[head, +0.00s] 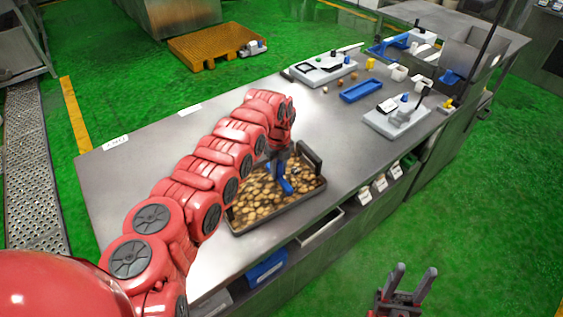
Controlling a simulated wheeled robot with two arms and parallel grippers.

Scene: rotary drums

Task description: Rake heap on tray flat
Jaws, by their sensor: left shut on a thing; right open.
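A dark tray (240,229) with raised end handles sits on the steel table, holding a heap of brown and tan pieces (262,196). The pieces cover most of the visible tray floor; my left arm hides part of its far left side. My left gripper (277,160) is over the tray, pointing down, shut on a blue tool (284,186), seemingly the rake. The tool's lower end is at the pieces; whether it touches them is hard to tell. My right gripper (405,284) is open and empty, low at the bottom right, beyond the table's front edge.
A blue shallow tray (362,90) and grey scale-like devices (397,118) stand on the table's right part. Below the front edge are shelves with a blue bin (267,268). An orange pallet (215,45) lies on the green floor.

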